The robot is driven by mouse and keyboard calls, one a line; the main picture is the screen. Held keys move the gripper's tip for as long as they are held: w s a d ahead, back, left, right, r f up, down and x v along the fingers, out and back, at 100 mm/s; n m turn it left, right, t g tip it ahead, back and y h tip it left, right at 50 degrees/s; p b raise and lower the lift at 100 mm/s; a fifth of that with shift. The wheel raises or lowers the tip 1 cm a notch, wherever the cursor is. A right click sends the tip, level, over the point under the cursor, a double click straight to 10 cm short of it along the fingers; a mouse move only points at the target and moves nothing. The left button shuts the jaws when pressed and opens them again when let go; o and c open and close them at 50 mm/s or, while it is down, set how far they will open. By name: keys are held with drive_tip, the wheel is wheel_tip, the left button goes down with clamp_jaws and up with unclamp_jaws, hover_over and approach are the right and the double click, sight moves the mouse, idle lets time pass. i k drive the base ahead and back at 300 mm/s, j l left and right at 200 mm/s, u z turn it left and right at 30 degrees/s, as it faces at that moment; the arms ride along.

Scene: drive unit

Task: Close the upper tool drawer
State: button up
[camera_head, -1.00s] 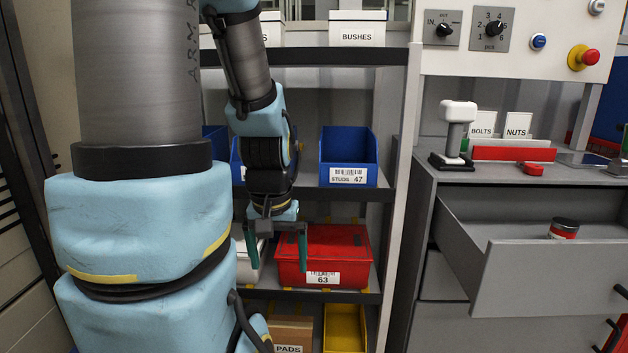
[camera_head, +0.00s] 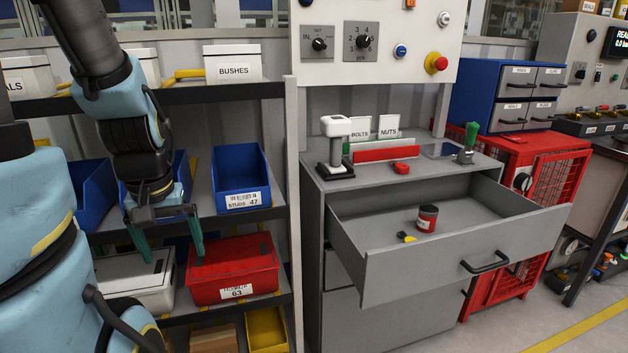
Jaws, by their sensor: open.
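The upper tool drawer (camera_head: 400,278) of the grey cabinet is pulled out. Its front has a black bar handle (camera_head: 485,263) near the right side. Inside the drawer lie a small red can with a dark lid (camera_head: 427,218) and a small yellow and black item (camera_head: 406,237). My gripper (camera_head: 168,250) is at the left, pointing down in front of the shelf rack. Its two green fingers are spread apart with nothing between them. It is well to the left of the drawer and apart from it.
A red bin (camera_head: 232,272) and a blue bin (camera_head: 240,175) sit on the rack close to my gripper. A rack post (camera_head: 293,190) stands between gripper and drawer. A white-topped tool (camera_head: 336,145) stands on the cabinet top. Red mesh cage (camera_head: 560,180) is at right.

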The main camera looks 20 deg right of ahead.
sight(483, 226)
drive_tip(key=i+l+z, duration=0.2)
drive_tip(key=z, duration=0.15)
drive_tip(key=i+l+z, duration=0.35)
drive_tip(key=i+z, duration=0.1)
drive_tip(key=z, duration=0.3)
